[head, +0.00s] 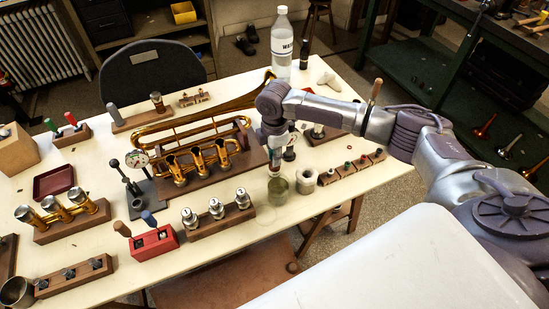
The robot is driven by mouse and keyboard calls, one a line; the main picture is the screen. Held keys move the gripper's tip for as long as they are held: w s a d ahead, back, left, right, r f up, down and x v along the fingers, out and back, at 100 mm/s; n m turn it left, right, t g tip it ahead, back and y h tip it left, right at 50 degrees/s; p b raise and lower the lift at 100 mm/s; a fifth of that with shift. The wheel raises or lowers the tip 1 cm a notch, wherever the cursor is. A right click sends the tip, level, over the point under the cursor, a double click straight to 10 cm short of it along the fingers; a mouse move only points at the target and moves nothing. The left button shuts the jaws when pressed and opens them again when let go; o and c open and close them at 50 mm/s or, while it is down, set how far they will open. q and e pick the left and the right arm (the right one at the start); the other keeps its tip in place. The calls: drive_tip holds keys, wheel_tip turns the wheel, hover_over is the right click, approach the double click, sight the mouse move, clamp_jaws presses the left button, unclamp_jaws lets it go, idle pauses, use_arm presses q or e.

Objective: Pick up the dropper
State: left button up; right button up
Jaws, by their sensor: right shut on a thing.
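My right gripper (274,160) comes in from the right and points down over the front right part of the table. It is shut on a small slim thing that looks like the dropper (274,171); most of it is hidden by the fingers. Its lower end is just above or at the mouth of a small greenish glass jar (279,191); I cannot tell whether it is still inside. My left gripper is not in view.
A brass trumpet (190,150) lies behind and left of my right gripper. A whitish pot (306,181) stands right beside the jar, then a wooden strip (351,168) with small coloured pieces. A water bottle (282,45) stands behind. Valves (216,209) stand front left.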

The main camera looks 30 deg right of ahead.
wheel_tip(320, 180, up, 10)
drive_tip(key=shift+r+b, duration=0.1)
drive_tip(key=shift+b, duration=0.35)
